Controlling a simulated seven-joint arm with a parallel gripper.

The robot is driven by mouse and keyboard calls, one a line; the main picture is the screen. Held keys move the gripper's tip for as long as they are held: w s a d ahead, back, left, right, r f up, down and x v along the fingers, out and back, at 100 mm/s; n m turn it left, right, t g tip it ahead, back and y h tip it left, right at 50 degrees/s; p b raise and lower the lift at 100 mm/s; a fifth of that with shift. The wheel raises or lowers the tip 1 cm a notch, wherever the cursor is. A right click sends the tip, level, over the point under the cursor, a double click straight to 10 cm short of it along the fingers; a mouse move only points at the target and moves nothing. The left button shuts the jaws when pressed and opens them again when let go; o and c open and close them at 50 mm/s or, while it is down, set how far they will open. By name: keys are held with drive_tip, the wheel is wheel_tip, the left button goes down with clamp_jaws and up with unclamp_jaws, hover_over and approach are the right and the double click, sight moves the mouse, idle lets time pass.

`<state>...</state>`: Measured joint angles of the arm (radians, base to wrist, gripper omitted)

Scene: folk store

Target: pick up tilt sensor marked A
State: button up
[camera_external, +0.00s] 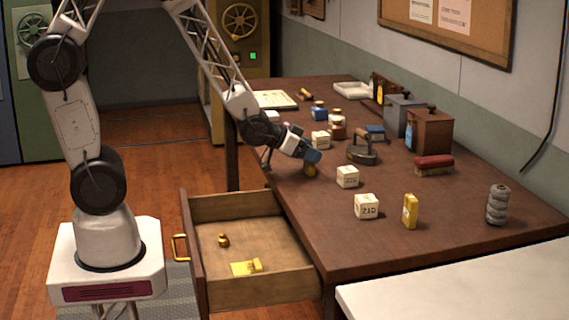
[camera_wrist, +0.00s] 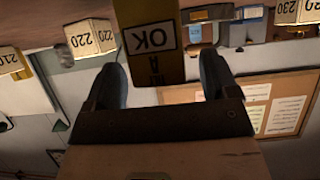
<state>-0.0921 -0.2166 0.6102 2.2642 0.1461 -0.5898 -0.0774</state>
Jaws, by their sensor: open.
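The block that appears to be the tilt sensor marked A (camera_wrist: 170,68) is dull yellow, with a white OK label and dark lettering that seems to include an A. In the wrist view it lies between the two fingers of my gripper (camera_wrist: 160,82), with a gap on each side. Another yellow block (camera_external: 410,211) stands upright nearer the front of the table.
White numbered cubes (camera_external: 347,177) stand close to the right of my gripper, another cube (camera_external: 367,207) nearer the front. A dark iron-like object (camera_external: 362,151) and red brush (camera_external: 434,165) are farther right. An open drawer (camera_external: 290,262) with small brass and yellow items juts out below.

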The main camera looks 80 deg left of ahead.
idle(0.6)
drive_tip(key=c, duration=1)
drive_tip(key=shift+r, duration=0.1)
drive_tip(key=shift+r, duration=0.7)
wheel_tip(320, 180, up, 2)
drive_tip(key=s, duration=0.5)
drive_tip(key=s+r, duration=0.1)
drive_tip(key=s, duration=0.4)
drive_tip(key=s+d, duration=0.1)
drive_tip(key=s, duration=0.4)
drive_tip(key=shift+s+r, duration=0.2)
drive_tip(key=shift+s, duration=0.2)
